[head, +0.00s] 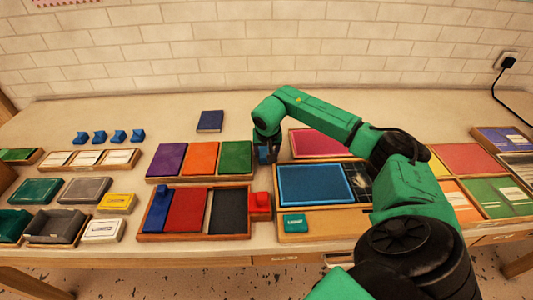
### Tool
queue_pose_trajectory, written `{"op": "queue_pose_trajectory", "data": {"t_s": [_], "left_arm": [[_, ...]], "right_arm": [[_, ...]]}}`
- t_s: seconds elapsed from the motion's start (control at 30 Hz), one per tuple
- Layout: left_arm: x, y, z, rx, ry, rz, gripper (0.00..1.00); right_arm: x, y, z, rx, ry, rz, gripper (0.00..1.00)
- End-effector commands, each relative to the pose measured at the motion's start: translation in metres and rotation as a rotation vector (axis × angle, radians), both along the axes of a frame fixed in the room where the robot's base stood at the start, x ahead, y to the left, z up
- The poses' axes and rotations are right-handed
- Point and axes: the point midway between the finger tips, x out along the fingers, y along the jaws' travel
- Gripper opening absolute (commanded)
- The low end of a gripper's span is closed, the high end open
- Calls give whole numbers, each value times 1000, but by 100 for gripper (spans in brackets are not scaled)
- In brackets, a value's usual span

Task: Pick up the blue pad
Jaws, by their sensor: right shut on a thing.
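My right gripper (266,158) is at the middle of the table, just right of the green pad. It is shut on a small blue thing (263,153), mostly hidden by the fingers, so I cannot tell its full shape. A large blue pad (312,185) lies flat in a wooden tray below and right of the gripper. A narrower blue pad (158,208) sits at the left end of another tray, beside a red pad. A dark blue flat block (210,121) lies alone toward the back. My left gripper is not in view.
A tray (200,180) holds purple, orange and green pads. A red stamp-like piece (261,204) stands between the front trays. Several small blue pieces (99,136) stand at the left. My right arm covers part of the right-hand trays. The back of the table is mostly clear.

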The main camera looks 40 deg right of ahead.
Motion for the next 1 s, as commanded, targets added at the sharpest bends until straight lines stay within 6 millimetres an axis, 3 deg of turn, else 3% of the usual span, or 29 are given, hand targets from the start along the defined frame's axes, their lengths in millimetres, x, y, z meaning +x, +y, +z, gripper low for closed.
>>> {"op": "queue_pose_trajectory", "data": {"t_s": [0.17, 0.27, 0.5, 0.7, 0.8, 1.0], "left_arm": [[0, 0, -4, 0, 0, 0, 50], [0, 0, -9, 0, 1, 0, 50], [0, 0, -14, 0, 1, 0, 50], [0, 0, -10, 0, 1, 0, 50], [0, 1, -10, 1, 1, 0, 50], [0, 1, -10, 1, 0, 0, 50]], "right_arm": [[1, -1, 17, -1, -5, 0, 11], [2, 0, 40, 0, -9, 0, 11], [2, 1, 130, 3, -11, 0, 11], [1, 0, 185, 1, -5, 1, 11], [1, 0, 197, 0, -3, 1, 11], [0, 0, 200, 0, 1, 1, 11]]}}
